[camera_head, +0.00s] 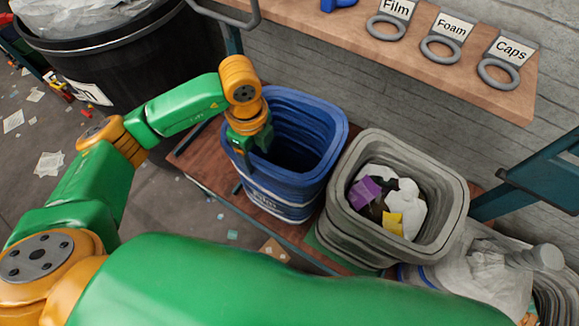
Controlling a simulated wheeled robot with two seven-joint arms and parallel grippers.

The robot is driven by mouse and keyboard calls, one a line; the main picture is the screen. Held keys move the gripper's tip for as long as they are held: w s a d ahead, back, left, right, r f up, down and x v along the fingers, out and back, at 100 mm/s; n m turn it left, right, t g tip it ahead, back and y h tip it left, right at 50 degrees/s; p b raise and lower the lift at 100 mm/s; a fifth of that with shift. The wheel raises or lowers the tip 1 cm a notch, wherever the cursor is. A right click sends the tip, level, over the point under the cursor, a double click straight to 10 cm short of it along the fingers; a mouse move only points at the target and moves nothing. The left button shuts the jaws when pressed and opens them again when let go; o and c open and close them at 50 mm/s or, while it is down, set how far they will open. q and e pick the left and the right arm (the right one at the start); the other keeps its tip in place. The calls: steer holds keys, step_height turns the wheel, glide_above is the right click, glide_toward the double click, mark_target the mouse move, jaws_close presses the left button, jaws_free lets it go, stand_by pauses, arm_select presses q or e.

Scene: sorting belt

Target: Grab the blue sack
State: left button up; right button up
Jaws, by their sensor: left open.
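The blue sack (325,178) looks like a ribbed, open-topped bin with white lettering on its front. It stands upright on a low brown wooden platform in the middle of the view, and its dark inside appears empty. My left gripper (250,146) points down at its left rim, with its jaws open. The fingers overlap the rim in the picture, and I cannot tell whether they touch it. My right gripper is not in view.
A grey bin (345,232) holding mixed waste stands close to the right. A wooden shelf (440,62) with labelled rings is above. A large black bin (150,60) is at the upper left. White bagged material (470,275) lies at the lower right. Scraps litter the floor.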

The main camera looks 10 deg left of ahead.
mark_target(263, 174)
arm_select(q)
steer(key=shift+d+f, duration=0.1)
steer(key=shift+f, duration=0.55)
steer(key=shift+s+d+f+p, duration=0.1)
steer(key=shift+s+f+p, duration=0.15)
steer(key=shift+s+p, duration=0.1)
steer(key=f, duration=0.3)
steer(key=f+p, duration=0.1)
steer(key=f, duration=0.1)
steer(key=shift+d+f, duration=0.3)
steer(key=shift+f, duration=0.05)
steer(key=shift+r, duration=0.1)
steer(key=c, duration=0.6)
jaws_close()
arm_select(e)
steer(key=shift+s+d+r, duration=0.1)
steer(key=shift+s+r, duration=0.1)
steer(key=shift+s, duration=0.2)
